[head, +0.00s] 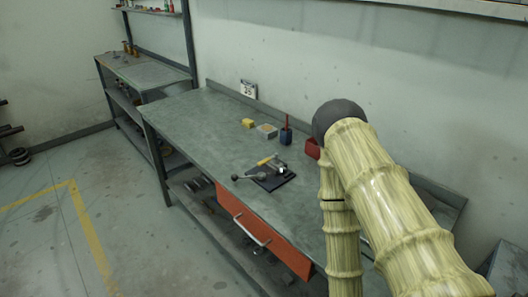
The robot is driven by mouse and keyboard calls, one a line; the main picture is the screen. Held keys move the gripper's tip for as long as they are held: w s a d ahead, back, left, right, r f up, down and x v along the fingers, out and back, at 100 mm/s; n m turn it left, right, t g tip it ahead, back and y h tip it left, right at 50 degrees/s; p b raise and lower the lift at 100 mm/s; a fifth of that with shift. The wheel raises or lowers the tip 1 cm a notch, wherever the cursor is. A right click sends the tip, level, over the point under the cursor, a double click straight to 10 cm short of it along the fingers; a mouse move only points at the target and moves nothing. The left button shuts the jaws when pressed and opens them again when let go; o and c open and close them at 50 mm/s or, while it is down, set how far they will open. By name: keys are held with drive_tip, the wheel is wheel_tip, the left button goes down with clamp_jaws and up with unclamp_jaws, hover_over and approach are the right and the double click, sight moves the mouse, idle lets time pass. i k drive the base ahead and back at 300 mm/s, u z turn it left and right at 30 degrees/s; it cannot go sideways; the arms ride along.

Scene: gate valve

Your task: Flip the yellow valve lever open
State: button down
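The yellow valve lever (266,160) is a small bar on top of a metal valve fitting (282,169). The fitting sits on a dark base plate (272,183) on the green-grey workbench. A grey rod with a round knob (244,177) sticks out to the left of the plate. The lever looks roughly level, but its exact angle is too small to tell. My arm, in a pale yellow sleeve, stands to the right of the valve, apart from it in the picture. My gripper is not visible.
Behind the valve on the workbench (200,120) are a yellow block (248,123), a grey box (267,131), a blue holder (286,136) with a red item, and a red bin (312,148). An orange drawer (262,235) is below. The bench's left part is clear.

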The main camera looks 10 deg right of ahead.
sight(262, 163)
drive_tip(key=k, duration=1.35)
drive_tip(key=u, duration=0.9)
drive_tip(key=i, duration=1.3)
drive_tip(key=z, duration=0.65)
drive_tip(key=i, duration=0.3)
drive_tip(key=z, duration=0.4)
